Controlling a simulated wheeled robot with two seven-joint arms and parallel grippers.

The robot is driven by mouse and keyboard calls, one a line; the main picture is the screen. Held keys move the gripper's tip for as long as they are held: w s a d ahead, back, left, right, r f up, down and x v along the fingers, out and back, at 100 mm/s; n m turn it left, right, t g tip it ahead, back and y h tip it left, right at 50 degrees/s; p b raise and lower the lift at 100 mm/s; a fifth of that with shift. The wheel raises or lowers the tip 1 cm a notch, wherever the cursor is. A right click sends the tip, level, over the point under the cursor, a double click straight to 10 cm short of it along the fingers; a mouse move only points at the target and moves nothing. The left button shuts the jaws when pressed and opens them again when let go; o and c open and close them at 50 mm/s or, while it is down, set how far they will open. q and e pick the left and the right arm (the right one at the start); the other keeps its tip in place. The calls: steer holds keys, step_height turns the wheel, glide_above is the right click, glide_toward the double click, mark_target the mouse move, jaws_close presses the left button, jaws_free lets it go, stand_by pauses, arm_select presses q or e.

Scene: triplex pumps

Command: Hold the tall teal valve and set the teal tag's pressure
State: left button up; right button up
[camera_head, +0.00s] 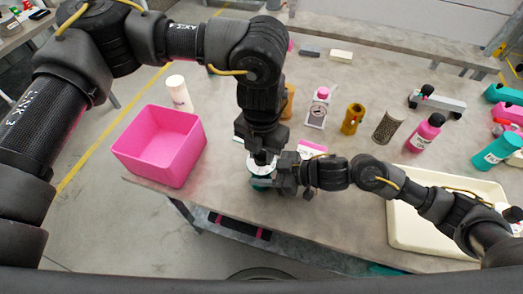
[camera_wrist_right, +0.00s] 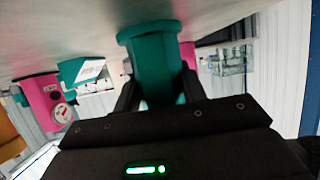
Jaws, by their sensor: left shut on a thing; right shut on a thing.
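The tall teal valve (camera_head: 262,183) stands near the table's front edge in the head view, mostly hidden under my grippers. In the right wrist view its teal body (camera_wrist_right: 155,62) sits between the fingers of my right gripper (camera_wrist_right: 158,98), which is shut on it. My left gripper (camera_head: 262,157) comes down from above and is shut at the valve's top, by a white dial-like face; the exact part held is hidden. In the right wrist view a teal piece with a white label (camera_wrist_right: 88,69), possibly the teal tag, stands to the left. Its writing is unreadable.
A pink bin (camera_head: 160,147) stands at the table's left edge. A pink-and-white tag (camera_head: 312,148) is close behind my right gripper. A cream tray (camera_head: 425,238) lies under my right arm. A brass cylinder (camera_head: 352,119), a mesh cylinder (camera_head: 388,127) and a pink bottle (camera_head: 425,134) stand further back.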

mark_target(262, 155)
arm_select(q)
steer(key=shift+d, duration=0.1)
steer(key=o, duration=1)
step_height(262, 155, up, 12)
steer(key=shift+r, duration=0.1)
arm_select(e)
steer(key=o, duration=1.3)
